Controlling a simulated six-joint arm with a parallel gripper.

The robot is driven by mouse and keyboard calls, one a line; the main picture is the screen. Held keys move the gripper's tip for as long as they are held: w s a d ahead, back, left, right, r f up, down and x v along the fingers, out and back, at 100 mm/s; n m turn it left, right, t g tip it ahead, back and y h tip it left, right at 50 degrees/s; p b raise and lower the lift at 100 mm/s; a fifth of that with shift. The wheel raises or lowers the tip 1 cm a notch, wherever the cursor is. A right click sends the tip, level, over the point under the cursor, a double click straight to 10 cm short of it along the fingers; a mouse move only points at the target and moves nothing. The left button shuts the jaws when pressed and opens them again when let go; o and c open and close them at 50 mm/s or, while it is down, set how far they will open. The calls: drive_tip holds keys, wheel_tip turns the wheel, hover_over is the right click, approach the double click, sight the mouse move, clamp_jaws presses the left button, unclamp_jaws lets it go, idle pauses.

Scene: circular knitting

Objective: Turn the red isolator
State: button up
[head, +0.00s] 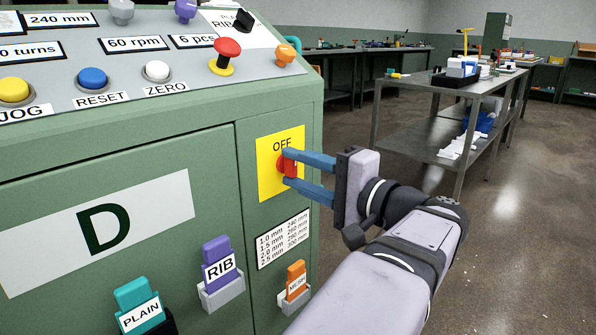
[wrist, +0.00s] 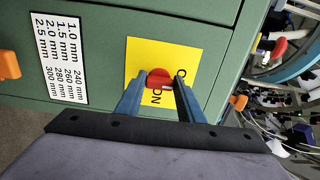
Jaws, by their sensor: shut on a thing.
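The red isolator (head: 284,165) is a small red knob on a yellow plate (head: 267,186) on the green cabinet's side. OFF is printed above the knob in the head view. In the wrist view the knob (wrist: 160,79) lies between my two blue fingers, with OFF partly hidden on one side and ON on the other. My gripper (head: 287,166) is shut on the knob, its fingers above and below it in the head view.
The sloped panel above holds a red mushroom button (head: 228,49) and several coloured buttons. A size chart (head: 284,238) sits below the plate. Orange (head: 296,280), purple (head: 219,262) and teal (head: 138,302) labelled pieces are on the cabinet front. A metal cart (head: 455,105) stands behind right.

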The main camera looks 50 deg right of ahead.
drive_tip(key=o, duration=1.1)
drive_tip(key=shift+c, duration=0.2)
drive_tip(key=s+p, duration=0.2)
drive_tip(key=s, duration=0.5)
drive_tip(key=shift+s, duration=0.2)
